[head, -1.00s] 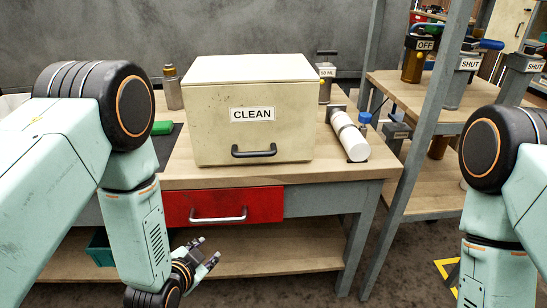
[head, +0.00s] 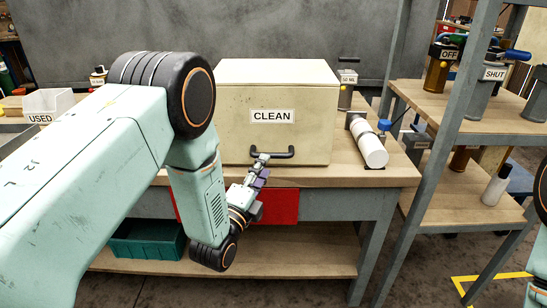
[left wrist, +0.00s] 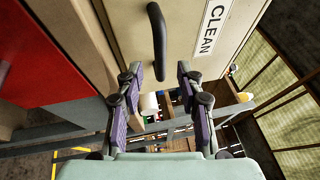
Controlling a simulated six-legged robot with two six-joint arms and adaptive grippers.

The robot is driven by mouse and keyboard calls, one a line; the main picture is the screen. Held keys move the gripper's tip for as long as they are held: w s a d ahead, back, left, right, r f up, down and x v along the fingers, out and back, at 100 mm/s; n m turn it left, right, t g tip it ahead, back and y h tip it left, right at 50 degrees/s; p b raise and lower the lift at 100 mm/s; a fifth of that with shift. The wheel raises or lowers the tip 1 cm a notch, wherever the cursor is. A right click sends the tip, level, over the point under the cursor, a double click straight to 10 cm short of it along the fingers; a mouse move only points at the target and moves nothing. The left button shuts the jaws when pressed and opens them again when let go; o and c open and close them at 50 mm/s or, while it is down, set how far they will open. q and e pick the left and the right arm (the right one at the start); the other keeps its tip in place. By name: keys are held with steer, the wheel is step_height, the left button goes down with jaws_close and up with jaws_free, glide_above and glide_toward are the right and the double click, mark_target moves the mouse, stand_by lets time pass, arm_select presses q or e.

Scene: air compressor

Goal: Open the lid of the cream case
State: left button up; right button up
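The cream case (head: 285,120), labelled CLEAN, stands closed on the wooden workbench. Its black handle (head: 275,155) is low on the front face. My left gripper (head: 259,166) is at the handle's left end in the head view and covers part of it. In the left wrist view the handle (left wrist: 158,40) lies ahead, between the lines of the two open fingers (left wrist: 156,75); its near end is close to the fingertips. Nothing is gripped, and I cannot tell whether a finger touches the handle. My right gripper is out of view.
A white bottle (head: 370,148) lies on the bench right of the case. A red drawer (head: 283,206) is below, partly hidden by my left arm. A teal bin (head: 148,240) sits on the lower shelf. Shelving with labelled canisters (head: 439,70) stands to the right.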

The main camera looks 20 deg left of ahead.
mark_target(272, 156)
arm_select(q)
steer(key=b+x, duration=0.1)
steer(key=x, duration=0.4)
steer(key=shift+w+d, duration=0.1)
steer(key=shift+w, duration=0.1)
steer(key=shift+w+d+r, duration=0.1)
steer(key=shift+w+r, duration=0.05)
steer(key=shift+w, duration=0.05)
jaws_close()
stand_by(0.4)
